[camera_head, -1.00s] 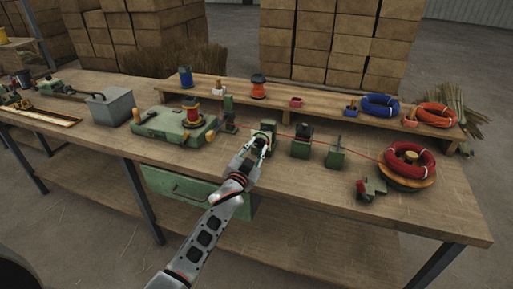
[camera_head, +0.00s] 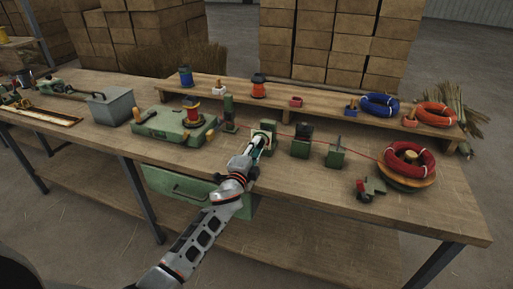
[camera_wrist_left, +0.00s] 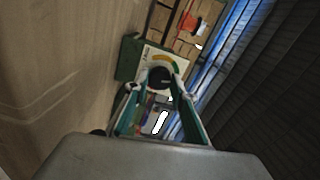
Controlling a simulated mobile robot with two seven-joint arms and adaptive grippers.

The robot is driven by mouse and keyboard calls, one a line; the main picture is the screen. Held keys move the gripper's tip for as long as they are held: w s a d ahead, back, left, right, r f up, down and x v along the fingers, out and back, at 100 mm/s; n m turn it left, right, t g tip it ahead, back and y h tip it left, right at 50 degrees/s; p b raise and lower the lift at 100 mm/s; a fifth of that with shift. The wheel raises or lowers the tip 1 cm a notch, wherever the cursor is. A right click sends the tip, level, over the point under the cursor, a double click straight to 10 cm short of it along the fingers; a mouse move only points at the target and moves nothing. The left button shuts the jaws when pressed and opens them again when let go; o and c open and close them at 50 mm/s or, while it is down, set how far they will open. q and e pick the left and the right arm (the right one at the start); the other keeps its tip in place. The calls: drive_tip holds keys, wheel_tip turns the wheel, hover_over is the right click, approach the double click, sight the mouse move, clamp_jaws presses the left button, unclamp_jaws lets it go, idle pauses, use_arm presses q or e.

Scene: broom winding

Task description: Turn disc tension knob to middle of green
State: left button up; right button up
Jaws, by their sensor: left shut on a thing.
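The disc tension unit is a small green block (camera_head: 268,127) on the workbench, with a pale dial plate (camera_wrist_left: 150,57) on its face. The plate carries a coloured arc with yellow and green parts. The black round knob (camera_wrist_left: 159,76) sits in front of the plate. My left gripper (camera_head: 259,142) reaches the unit from the front; in the left wrist view its fingertips (camera_wrist_left: 158,88) are shut on the knob from both sides. I cannot make out where the knob's pointer stands on the arc. My right gripper is not in view.
A red wire (camera_head: 367,155) runs behind the unit to a red coil (camera_head: 410,163) at the right. A green winder with a red spool (camera_head: 191,112) stands to the left, and a raised shelf (camera_head: 330,112) runs along the back.

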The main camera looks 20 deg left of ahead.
use_arm(q)
drive_tip(key=shift+m, duration=1.7)
drive_tip(key=o, duration=1.1)
drive_tip(key=shift+s, duration=0.1)
drive_tip(key=s, duration=1.2)
drive_tip(key=shift+a, duration=0.2)
